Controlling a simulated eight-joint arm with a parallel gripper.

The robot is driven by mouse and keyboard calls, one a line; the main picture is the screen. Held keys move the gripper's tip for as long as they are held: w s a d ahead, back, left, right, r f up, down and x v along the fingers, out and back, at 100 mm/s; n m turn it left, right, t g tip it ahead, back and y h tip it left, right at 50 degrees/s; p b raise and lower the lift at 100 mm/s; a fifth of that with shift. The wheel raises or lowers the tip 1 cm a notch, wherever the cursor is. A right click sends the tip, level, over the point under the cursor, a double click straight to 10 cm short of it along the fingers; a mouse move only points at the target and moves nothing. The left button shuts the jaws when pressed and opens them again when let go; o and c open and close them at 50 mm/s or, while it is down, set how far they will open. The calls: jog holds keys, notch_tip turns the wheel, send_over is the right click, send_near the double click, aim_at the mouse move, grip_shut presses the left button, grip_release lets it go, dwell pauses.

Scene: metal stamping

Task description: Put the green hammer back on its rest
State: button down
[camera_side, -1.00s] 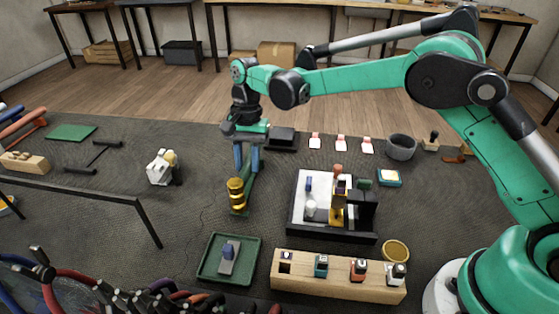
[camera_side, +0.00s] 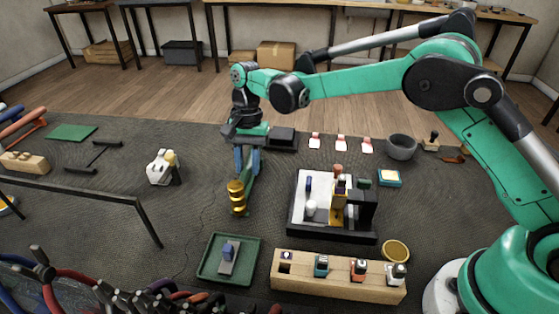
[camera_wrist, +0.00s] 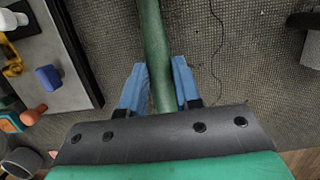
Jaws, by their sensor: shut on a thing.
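The green hammer (camera_side: 248,186) has a green handle and a brass head. It hangs below my gripper (camera_side: 246,160) with the brass head (camera_side: 236,190) low, over the dark mat. In the wrist view my gripper (camera_wrist: 158,90) has its blue fingers on either side of the green handle (camera_wrist: 155,45), shut on it. The head is out of the wrist view. A low black frame with two bars (camera_side: 94,156) at the left may be the rest; I cannot tell for sure.
A black stamping fixture (camera_side: 330,235) stands right of the hammer. A green tray (camera_side: 210,272) and a wooden stamp block (camera_side: 335,285) lie in front. A white machine-like object (camera_side: 160,168) stands to the left. Mat between it and the hammer is clear.

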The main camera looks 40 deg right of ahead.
jog(key=shift+f, duration=0.2)
jog(key=c, duration=0.5)
grip_release()
jog(key=shift+c, duration=0.2)
jog(key=v, duration=0.5)
jog(key=shift+r, duration=0.3)
jog(key=s+d+r+n+t, duration=0.4)
jog(key=s+d+r, duration=0.2)
jog(key=r, duration=0.2)
jog(key=s+d+f+n+t+h, duration=0.1)
jog(key=s+d+n+t, duration=0.3)
jog(key=s, duration=0.7)
jog(key=shift+d+f+n+t+h, duration=0.2)
jog(key=shift+f+n+t+h, duration=0.25)
jog(key=shift+f, duration=0.45)
